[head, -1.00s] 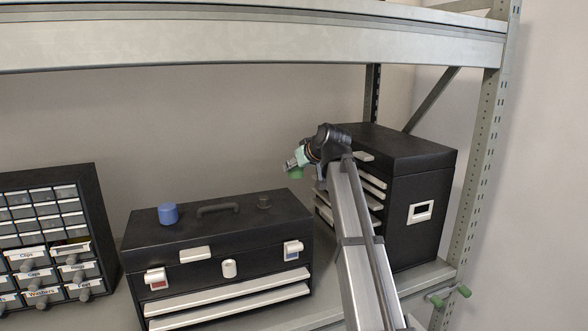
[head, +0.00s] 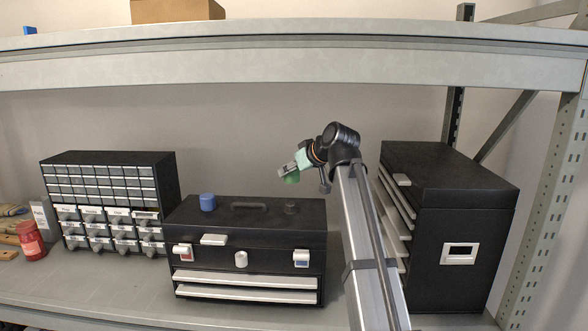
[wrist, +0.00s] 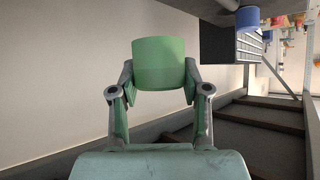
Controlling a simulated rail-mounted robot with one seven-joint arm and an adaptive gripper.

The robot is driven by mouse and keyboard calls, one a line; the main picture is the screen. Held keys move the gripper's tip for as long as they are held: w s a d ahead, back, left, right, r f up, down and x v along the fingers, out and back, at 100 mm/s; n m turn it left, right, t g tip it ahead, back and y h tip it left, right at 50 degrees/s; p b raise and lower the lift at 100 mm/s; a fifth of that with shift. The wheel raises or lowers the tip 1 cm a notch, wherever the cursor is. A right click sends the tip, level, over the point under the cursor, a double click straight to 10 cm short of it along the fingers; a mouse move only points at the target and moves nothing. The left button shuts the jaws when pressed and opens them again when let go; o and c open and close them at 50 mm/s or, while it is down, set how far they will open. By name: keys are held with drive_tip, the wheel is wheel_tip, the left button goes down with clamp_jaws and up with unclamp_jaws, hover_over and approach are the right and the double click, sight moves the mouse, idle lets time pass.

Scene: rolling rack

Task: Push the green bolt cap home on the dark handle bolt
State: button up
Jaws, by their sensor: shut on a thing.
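The green bolt cap (head: 292,180) is held in my gripper (head: 294,170), in the air above the right part of the black toolbox. The wrist view shows the cap (wrist: 159,63) between the two fingers of my gripper (wrist: 159,84). The dark handle bolt (head: 291,208) stands up on the toolbox lid, right of the dark handle (head: 249,206). In the head view the cap appears above the bolt with a gap between them; their depth offset is hard to tell. The bolt cannot be made out in the wrist view.
A blue cap (head: 207,202) sits on the lid of the black toolbox (head: 250,233), left of the handle. A black drawer cabinet (head: 450,190) stands close on the right. A small-parts cabinet (head: 110,160) is at left. A shelf beam (head: 300,70) runs overhead.

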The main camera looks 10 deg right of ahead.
drive_tip(key=shift+s+a, duration=0.15)
drive_tip(key=shift+a+f, duration=0.1)
idle(0.3)
drive_tip(key=b, duration=0.3)
hover_over(291, 203)
drive_tip(key=shift+s+f, duration=0.15)
drive_tip(key=shift+f, duration=2.65)
drive_tip(key=shift+f, duration=0.35)
drive_tip(key=shift+f, duration=0.3)
drive_tip(key=shift+f+b, duration=0.8)
drive_tip(key=shift+f, duration=0.4)
